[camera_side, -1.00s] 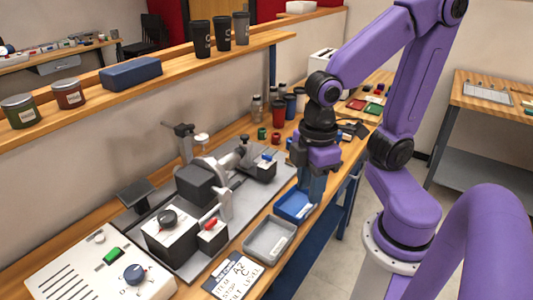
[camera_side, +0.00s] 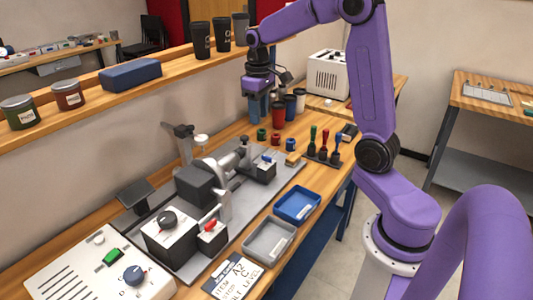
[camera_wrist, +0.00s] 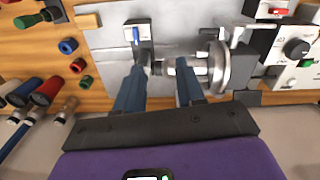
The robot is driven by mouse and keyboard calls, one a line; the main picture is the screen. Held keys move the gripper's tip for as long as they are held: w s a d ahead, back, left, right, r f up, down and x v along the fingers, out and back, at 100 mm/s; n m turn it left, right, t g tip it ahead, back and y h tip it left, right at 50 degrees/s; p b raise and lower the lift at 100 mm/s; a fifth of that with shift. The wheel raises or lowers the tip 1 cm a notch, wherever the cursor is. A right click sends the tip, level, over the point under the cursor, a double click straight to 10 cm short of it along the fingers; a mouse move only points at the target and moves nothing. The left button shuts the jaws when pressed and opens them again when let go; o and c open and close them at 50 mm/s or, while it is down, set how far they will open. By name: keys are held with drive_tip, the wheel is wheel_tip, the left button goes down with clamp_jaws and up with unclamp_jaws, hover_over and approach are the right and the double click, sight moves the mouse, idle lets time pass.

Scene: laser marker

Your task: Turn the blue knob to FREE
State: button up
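A small blue knob (camera_side: 267,158) sits on a white-topped dark block at the right end of the grey machine plate. In the wrist view the same blue knob (camera_wrist: 136,36) looks narrow and upright on a pale plate, just beyond my left finger. Its marking is too small to read. My gripper (camera_side: 258,118) hangs in the air near the wall, behind the machine plate. In the wrist view my gripper (camera_wrist: 160,72) has its two blue fingers spread apart with nothing held. They appear apart from the knob, beside a silver shaft.
The machine carries a black dial (camera_side: 167,218) and red knob (camera_side: 210,224). A dark blue-grey dial (camera_side: 134,274) is on the white control box. Cups (camera_side: 278,115) stand near my gripper. Stamps (camera_side: 325,145) and trays (camera_side: 297,205) are at right. A shelf (camera_side: 190,82) runs behind.

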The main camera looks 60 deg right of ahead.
drive_tip(key=m, duration=0.1)
approach(266, 156)
wheel_tip(266, 156, down, 8)
drive_tip(key=shift+s+f, duration=0.15)
drive_tip(key=shift+f, duration=0.1)
idle(0.5)
clamp_jaws()
